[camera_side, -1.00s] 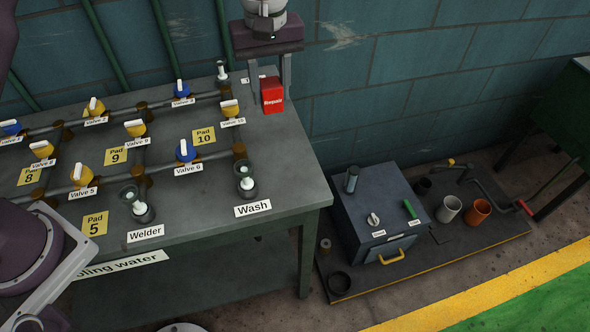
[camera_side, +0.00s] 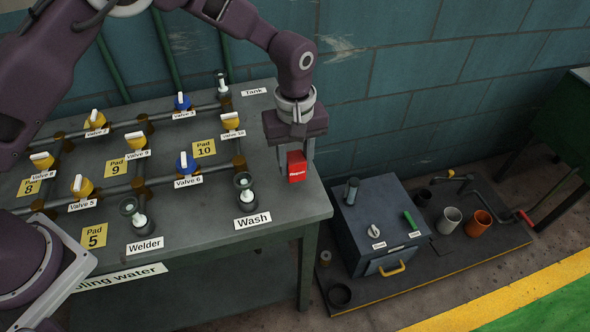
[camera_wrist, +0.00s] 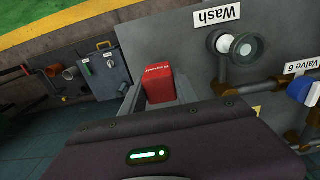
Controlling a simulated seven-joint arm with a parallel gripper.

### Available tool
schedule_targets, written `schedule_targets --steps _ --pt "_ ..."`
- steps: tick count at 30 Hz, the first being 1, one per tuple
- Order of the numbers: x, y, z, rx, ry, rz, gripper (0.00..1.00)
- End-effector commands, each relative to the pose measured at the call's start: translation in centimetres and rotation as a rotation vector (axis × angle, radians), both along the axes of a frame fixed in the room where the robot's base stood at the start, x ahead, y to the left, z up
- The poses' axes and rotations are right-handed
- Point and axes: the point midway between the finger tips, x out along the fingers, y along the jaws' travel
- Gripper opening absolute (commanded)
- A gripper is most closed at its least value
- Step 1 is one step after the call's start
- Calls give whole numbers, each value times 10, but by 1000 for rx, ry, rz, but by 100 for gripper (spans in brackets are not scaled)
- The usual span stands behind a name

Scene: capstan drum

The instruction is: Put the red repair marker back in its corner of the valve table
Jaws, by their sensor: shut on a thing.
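The red repair marker (camera_side: 297,167) is a small red block with white lettering. My gripper (camera_side: 296,172) is shut on it, one finger on each side. It is over the right end of the valve table (camera_side: 275,205), to the right of the Wash fitting and near the table's right edge. I cannot tell whether its underside touches the tabletop. The wrist view shows the marker (camera_wrist: 158,84) upright between the fingers, with the table's edge close by.
The Wash fitting (camera_side: 246,194) and its label stand left of the marker, with Valve 6 (camera_side: 186,163) and pipes further left. Beyond the table's right edge, a grey cabinet (camera_side: 375,225) stands lower down. Bare tabletop lies around the marker.

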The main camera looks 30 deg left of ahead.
Motion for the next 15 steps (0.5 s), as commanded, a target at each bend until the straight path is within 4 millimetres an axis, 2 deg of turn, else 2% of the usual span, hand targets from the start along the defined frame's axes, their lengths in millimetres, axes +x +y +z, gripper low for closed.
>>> schedule_targets --steps 3,5,14,15 --pt "0 0 -22 1 2 0 0" --pt "0 0 -29 0 1 0 0" --pt "0 0 -31 0 0 0 0" --pt "0 0 -31 -1 -1 0 42"
